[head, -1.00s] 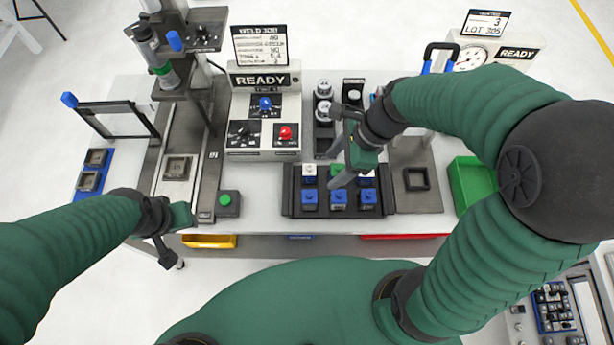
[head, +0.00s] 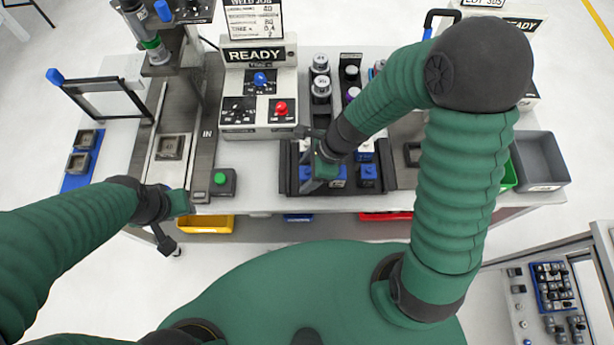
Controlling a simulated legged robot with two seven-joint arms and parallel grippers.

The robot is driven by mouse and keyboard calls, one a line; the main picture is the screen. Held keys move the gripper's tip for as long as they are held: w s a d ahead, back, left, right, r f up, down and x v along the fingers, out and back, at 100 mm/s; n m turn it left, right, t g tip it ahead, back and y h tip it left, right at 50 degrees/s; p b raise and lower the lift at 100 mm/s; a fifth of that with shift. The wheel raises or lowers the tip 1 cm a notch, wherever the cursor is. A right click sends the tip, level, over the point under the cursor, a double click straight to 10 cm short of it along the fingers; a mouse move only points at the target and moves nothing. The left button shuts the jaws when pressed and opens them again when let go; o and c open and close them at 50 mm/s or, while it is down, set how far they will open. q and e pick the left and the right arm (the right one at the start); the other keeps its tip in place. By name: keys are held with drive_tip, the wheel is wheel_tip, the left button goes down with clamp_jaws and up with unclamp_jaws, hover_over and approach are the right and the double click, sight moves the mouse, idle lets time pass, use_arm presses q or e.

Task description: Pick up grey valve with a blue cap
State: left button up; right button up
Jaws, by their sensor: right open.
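The black tray (head: 287,172) on the table holds several small grey valves with blue caps. The front right blue-capped valve (head: 368,176) shows clearly, and another (head: 365,152) stands behind it. My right gripper (head: 308,163) is open above the left part of the tray, close to the front left blue-capped valve. The gripper and forearm hide parts of the left and middle valves; I cannot tell whether it touches one. My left gripper (head: 172,222) hangs at the table's front edge, left of the green button, away from the tray. Its opening is unclear.
A control box (head: 258,105) with blue and red knobs stands behind the tray. A green button box (head: 223,182) is to its left. Cylindrical parts (head: 320,88) stand at the back. A grey bin (head: 540,160) is at the right.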

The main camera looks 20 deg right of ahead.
drive_tip(key=shift+d, duration=0.1)
clamp_jaws()
drive_tip(key=shift+r, duration=0.2)
